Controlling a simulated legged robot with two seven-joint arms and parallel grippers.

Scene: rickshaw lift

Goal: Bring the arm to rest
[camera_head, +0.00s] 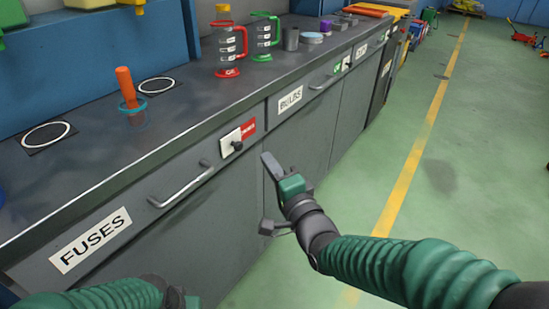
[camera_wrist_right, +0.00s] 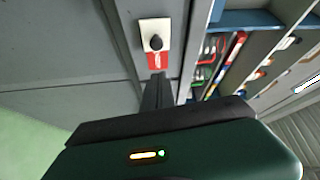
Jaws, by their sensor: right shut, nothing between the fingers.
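My right gripper (camera_head: 269,163) is in front of the workbench's (camera_head: 220,190) grey drawer fronts. Its green and black body is at the end of my green-sleeved right arm. Its dark fingers (camera_wrist_right: 157,88) are together and empty in the right wrist view, pointing toward a white plate with a black knob (camera_wrist_right: 155,42) and a red label. In the head view that plate (camera_head: 231,145) is on the bench front, apart from the fingers. Only part of my left arm shows at the bottom edge; the left gripper's fingers are not clear.
The bench top holds an orange-handled tool (camera_head: 126,88), a red rack (camera_head: 229,50), a green rack (camera_head: 264,36) and a grey cup (camera_head: 291,39). Green floor with a yellow line (camera_head: 420,140) is clear at right.

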